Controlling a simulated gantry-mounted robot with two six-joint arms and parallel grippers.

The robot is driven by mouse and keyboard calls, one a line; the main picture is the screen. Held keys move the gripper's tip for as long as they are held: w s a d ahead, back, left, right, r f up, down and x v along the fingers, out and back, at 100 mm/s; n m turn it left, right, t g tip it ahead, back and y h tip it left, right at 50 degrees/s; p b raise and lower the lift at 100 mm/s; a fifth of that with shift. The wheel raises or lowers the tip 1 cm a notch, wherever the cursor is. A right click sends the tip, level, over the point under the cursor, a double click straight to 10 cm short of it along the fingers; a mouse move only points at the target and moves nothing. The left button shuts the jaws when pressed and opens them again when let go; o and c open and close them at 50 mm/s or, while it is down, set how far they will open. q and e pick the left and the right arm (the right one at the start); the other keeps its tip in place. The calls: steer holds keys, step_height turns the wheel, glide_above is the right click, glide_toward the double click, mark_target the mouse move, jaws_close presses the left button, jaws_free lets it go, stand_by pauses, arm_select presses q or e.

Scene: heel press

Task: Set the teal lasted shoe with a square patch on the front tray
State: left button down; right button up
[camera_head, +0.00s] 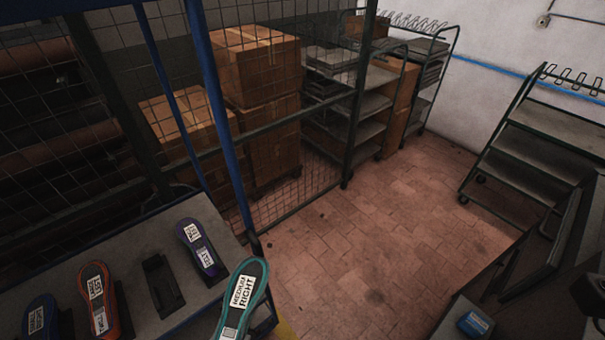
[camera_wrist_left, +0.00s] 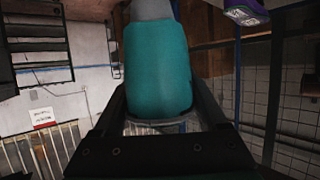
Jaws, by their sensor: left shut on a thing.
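The teal shoe (camera_head: 243,300) is at the bottom middle of the head view, sole toward the camera, with white labels reading MEDIUM and RIGHT. It stands clear of the rack beside it. In the left wrist view the teal shoe (camera_wrist_left: 157,70) fills the space between the fingers of my left gripper (camera_wrist_left: 160,95), which is shut on it. A grey part shows beyond its teal end. I see no square patch on the sides in view. I cannot make out the front tray for certain. My right gripper is not clearly seen.
A grey rack (camera_head: 125,255) at lower left holds a blue shoe (camera_head: 40,318), an orange shoe (camera_head: 98,300) and a purple shoe (camera_head: 201,248), with an empty dark slot (camera_head: 162,285) between. A blue post (camera_head: 222,125) rises behind it. Dark bench surfaces carry a blue box (camera_head: 475,325) at lower right.

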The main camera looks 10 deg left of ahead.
arm_select(q)
step_height(320, 180, down, 6)
steer(key=s, duration=0.1)
steer(key=shift+s, duration=0.3)
